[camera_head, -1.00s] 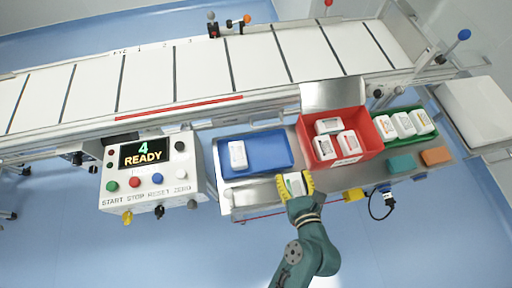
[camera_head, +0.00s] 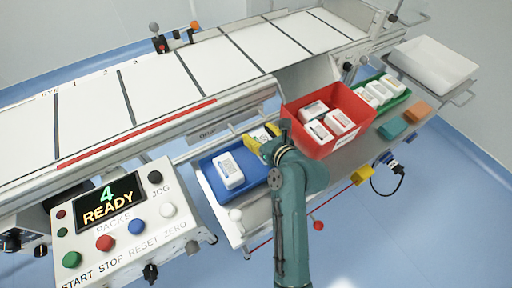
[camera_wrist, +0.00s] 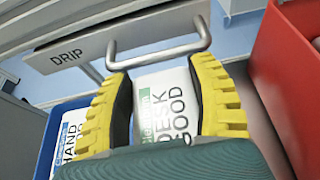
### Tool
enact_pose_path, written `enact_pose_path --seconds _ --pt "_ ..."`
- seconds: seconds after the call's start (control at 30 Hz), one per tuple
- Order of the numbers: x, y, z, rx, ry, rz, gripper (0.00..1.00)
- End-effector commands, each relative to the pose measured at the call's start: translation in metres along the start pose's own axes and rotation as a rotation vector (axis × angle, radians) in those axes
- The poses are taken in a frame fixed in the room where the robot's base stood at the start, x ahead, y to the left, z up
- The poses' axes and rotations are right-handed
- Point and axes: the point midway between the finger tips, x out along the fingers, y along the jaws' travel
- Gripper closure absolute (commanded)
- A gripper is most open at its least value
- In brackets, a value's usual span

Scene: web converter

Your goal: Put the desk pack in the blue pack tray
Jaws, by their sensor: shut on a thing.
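My gripper (camera_head: 265,138) is shut on the white desk pack (camera_head: 260,133), with its yellow fingers on either side. In the wrist view the pack (camera_wrist: 166,105) shows the words DESK and GOOD between the fingers (camera_wrist: 160,70). In the head view, the pack appears near the far right corner of the blue pack tray (camera_head: 257,171); its height above it is hard to tell. The tray (camera_wrist: 78,104) lies left of my gripper in the wrist view. A white pack (camera_head: 229,171) lies in the tray; its label in the wrist view (camera_wrist: 70,145) reads HAND.
A red bin (camera_head: 298,138) with several white packs stands close to the right of my gripper. A green tray (camera_head: 398,101) with white packs is beyond it. A metal handle (camera_wrist: 158,58) marked DRIP is ahead. A control panel (camera_head: 120,225) stands at left.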

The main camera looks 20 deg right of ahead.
Motion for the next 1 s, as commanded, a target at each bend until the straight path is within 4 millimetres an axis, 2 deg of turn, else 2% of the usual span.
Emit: enact_pose_path --seconds 0.03,0.13,0.5,0.53,0.63,1.0 --pt "0.006 0.0 -0.015 0.0 0.002 0.0 0.8" --pt "0.013 0.0 -0.032 -0.001 0.0 -0.001 0.8" --pt "0.014 0.0 -0.034 0.0 0.0 0.0 0.8" --pt "0.014 0.0 -0.035 0.0 0.001 0.001 0.34" --pt "0.014 0.0 -0.035 0.0 0.001 0.001 0.15" --pt "0.01 0.0 -0.032 -0.001 0.0 -0.001 0.13"
